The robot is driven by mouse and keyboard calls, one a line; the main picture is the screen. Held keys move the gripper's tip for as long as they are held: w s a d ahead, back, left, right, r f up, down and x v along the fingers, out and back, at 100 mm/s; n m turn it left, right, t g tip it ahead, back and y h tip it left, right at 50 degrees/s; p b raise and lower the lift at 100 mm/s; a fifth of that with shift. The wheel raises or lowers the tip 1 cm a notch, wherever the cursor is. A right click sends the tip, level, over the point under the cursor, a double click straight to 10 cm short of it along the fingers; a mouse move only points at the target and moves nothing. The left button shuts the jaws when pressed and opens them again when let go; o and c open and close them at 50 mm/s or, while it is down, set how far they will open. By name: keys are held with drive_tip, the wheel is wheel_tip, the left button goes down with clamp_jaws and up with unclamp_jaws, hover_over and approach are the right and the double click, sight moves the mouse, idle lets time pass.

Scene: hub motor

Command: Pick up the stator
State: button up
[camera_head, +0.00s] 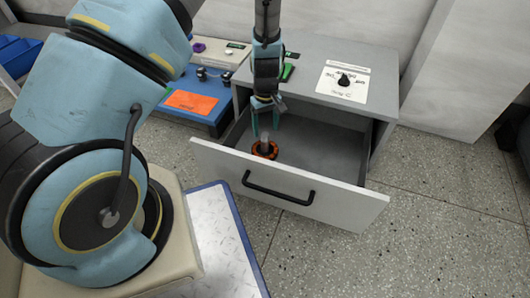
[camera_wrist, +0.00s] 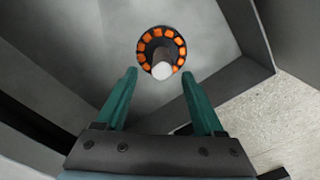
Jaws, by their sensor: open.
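The stator (camera_head: 259,152) lies inside the open drawer, near its front left part. It is a dark ring with orange segments and a pale upright shaft in the middle. In the wrist view the stator (camera_wrist: 147,46) shows just beyond the fingertips, with the shaft end (camera_wrist: 162,71) facing the camera. My gripper (camera_head: 265,135) points down into the drawer above the stator. Its two green fingers, also in the wrist view (camera_wrist: 159,73), are open, and nothing is held between them. The shaft lines up roughly midway between the fingertips.
The grey drawer (camera_head: 340,200) is pulled out, with a black handle (camera_head: 278,190) on its front. Its walls stand close around my gripper. The cabinet top (camera_head: 300,72) carries a white card with a black knob (camera_head: 344,80). A blue bench with an orange label (camera_head: 192,101) stands to the left.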

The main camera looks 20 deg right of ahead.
sight(265, 134)
drive_tip(key=shift+a+f+b, duration=0.15)
drive_tip(key=shift+f+b, duration=1.8)
drive_tip(key=shift+f, duration=1.25)
drive_tip(key=shift+r, duration=0.1)
clamp_jaws()
